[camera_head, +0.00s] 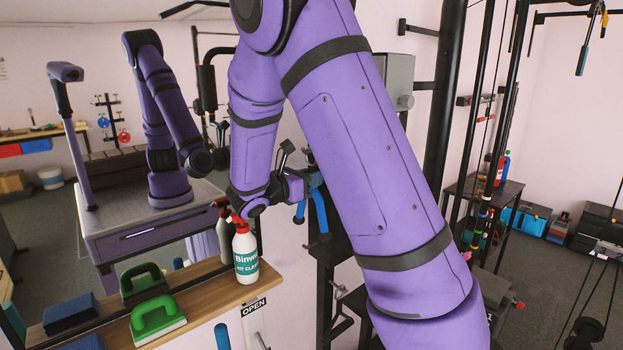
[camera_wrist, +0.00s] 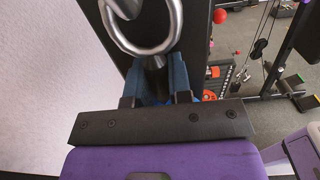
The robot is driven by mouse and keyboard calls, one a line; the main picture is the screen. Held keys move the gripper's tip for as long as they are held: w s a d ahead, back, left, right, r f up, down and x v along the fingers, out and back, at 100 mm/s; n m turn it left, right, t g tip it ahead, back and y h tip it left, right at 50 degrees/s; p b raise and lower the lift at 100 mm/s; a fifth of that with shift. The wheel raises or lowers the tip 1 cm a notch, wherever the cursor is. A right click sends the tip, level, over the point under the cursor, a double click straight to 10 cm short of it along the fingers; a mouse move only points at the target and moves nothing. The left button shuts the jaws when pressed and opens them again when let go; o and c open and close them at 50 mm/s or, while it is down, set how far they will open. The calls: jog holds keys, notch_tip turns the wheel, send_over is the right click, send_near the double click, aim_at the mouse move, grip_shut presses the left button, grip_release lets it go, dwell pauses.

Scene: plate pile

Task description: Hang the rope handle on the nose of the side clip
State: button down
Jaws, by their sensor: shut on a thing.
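My gripper (camera_wrist: 156,88) is shut on the blue rope handle (camera_head: 320,208), which hangs down just beyond it in the head view. In the wrist view, blue parts show between and beside the black fingers, and I cannot fully separate handle from finger there. A shiny metal ring (camera_wrist: 146,48) is just beyond the fingertips, at the top centre of the wrist view. I cannot tell whether the ring belongs to the handle or to the side clip. My arm hides much of this area in the head view, and the clip's nose is not clearly visible.
A dark upright post stands beyond the gripper. A wooden shelf (camera_head: 198,290) at lower left holds a spray bottle (camera_head: 245,254) and a green brush (camera_head: 158,318). A mirror behind it reflects my body. Cable-machine uprights and a black rack (camera_head: 480,190) stand to the right.

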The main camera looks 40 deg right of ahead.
jog(key=shift+r, duration=0.9)
jog(key=shift+a, duration=0.15)
jog(key=a, duration=0.7)
dwell(1.1)
jog(key=shift+s+a, duration=0.1)
jog(key=shift+a, duration=0.05)
jog(key=a, duration=0.1)
jog(key=a+f, duration=0.1)
jog(key=a, duration=0.1)
jog(key=a+f, duration=0.1)
jog(key=a, duration=0.1)
jog(key=shift+s, duration=0.1)
dwell(0.6)
jog(key=shift+d, duration=0.1)
dwell(0.9)
